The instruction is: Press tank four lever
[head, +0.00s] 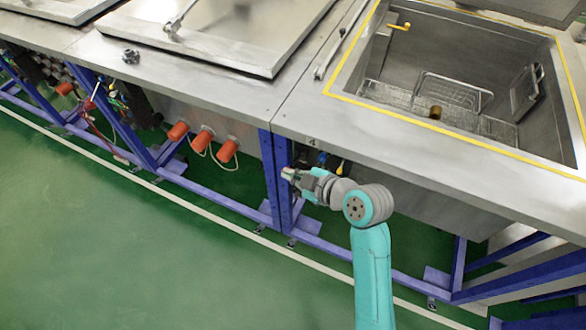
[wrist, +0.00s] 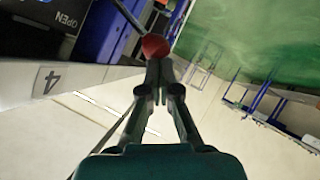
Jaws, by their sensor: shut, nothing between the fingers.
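The tank four lever shows in the wrist view as a thin metal rod with a red ball knob (wrist: 155,46). The tips of my gripper (wrist: 158,70) are shut and empty, right at the knob; I cannot tell whether they touch it. A number 4 plate (wrist: 48,80) is on the rim beside it. In the head view my gripper (head: 289,174) is at the front of tank four (head: 440,165), just below its rim and near the 4 mark (head: 313,142). I cannot make out the lever in the head view.
Tank four stands open with a wire basket (head: 455,92) inside. A closed metal lid (head: 215,35) covers the neighbouring tank. Blue frame legs (head: 270,175) stand close to my gripper. Orange-capped fittings (head: 203,139) stick out to the left. The green floor (head: 130,240) in front is clear.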

